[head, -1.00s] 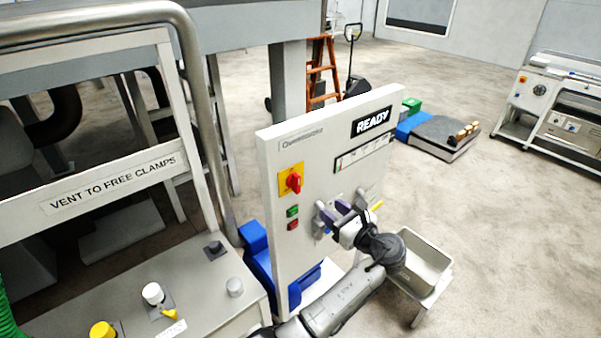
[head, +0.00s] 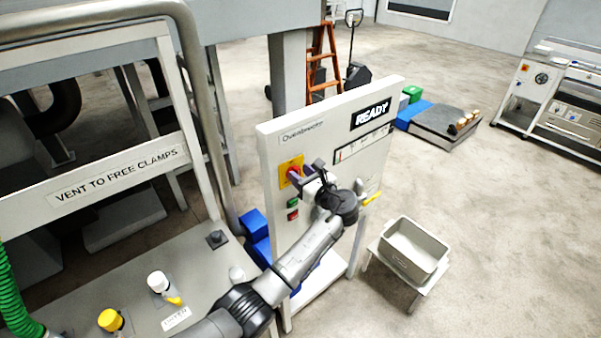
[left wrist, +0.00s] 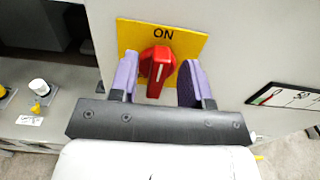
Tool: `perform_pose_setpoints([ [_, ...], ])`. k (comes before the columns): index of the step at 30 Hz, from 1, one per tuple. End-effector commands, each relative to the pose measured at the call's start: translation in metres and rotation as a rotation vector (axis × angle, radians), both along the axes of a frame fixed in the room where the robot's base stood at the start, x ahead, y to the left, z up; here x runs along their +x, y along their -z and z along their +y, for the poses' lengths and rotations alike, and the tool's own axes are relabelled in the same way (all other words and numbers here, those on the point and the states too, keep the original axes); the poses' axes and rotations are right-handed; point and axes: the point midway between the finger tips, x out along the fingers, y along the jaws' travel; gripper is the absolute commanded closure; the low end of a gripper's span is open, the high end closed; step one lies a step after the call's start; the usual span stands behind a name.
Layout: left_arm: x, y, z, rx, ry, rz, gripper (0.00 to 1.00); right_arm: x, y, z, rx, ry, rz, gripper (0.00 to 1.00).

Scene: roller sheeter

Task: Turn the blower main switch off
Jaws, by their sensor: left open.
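The blower main switch is a red rotary knob (left wrist: 157,68) on a yellow plate (left wrist: 190,42) marked ON. In the head view the yellow plate (head: 284,177) is on the white panel, and the knob is partly hidden by my left gripper. My left gripper (head: 304,174) is open in front of the switch. In the left wrist view the purple fingers of the left gripper (left wrist: 160,80) stand on either side of the knob, with a gap at least on the right side. I cannot tell whether the left finger touches it. My right gripper is not in view.
Green (head: 293,202) and red (head: 293,215) buttons sit below the switch. A READY display (head: 371,115) is at the panel's top right. A grey bin (head: 413,250) stands on a small stand to the right. A bench with knobs is at the lower left.

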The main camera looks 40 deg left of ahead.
Motion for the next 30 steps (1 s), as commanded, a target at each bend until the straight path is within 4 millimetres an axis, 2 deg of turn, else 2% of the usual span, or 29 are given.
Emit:
perform_pose_setpoints([
  [12, 0.001, -0.0001, 0.005, 0.0, 0.0, -0.001, 0.56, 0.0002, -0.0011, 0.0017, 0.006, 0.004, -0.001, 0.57],
  [26, 0.0009, 0.0, 0.0047, 0.0, 0.0, -0.001, 1.0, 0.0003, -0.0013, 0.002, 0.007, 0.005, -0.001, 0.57],
  [30, 0.0009, 0.0, 0.0046, 0.0, 0.0, -0.002, 1.0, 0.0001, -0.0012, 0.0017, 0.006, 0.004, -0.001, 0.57],
])
